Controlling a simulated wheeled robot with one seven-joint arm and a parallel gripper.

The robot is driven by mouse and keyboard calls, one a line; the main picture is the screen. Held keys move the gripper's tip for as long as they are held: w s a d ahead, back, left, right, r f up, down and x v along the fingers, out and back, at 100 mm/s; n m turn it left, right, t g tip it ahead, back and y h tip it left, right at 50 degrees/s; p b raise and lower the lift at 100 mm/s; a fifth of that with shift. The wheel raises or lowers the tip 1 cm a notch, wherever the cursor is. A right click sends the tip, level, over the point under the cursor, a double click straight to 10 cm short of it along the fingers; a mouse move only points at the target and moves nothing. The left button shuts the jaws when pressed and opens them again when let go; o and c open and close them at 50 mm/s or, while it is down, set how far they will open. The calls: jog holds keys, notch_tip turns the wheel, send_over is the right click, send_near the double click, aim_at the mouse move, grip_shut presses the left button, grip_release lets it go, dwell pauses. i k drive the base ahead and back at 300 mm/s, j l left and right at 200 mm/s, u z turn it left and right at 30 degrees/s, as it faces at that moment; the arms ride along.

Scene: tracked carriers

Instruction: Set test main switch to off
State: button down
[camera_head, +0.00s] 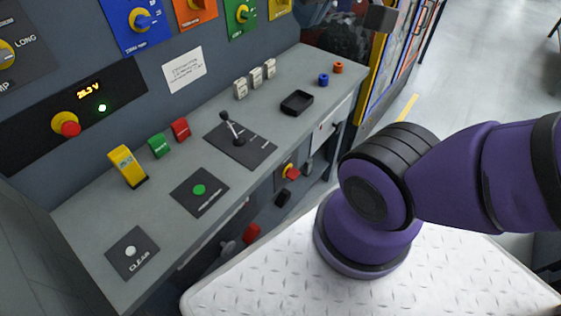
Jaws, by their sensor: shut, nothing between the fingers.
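I cannot tell from the labels which control is the test main switch. A red knob on a yellow base (67,125) sits on the black panel at the left, beside a lit amber voltage display (89,91) and a lit green lamp (102,107). A blue rotary knob (142,20) on a blue plate is on the wall panel at the top. The positions of these knobs are too small to read. My gripper is out of view; only my purple arm links show at the right.
The grey desk (75,214) carries a yellow rocker (126,166), green and red labelled blocks, a black lever (232,127), push buttons and a small black tray (297,102). A red control (251,233) sticks out low in front. Open floor lies at the upper right.

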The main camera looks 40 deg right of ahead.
aim_at(292, 174)
jog(key=k+l+z, duration=0.2)
jog(key=z, duration=0.2)
jog(key=k+l+z, duration=0.15)
jog(key=l+z, duration=0.25)
jog(key=k+l+z, duration=0.1)
jog(key=l+z, duration=0.25)
jog(key=j, duration=0.1)
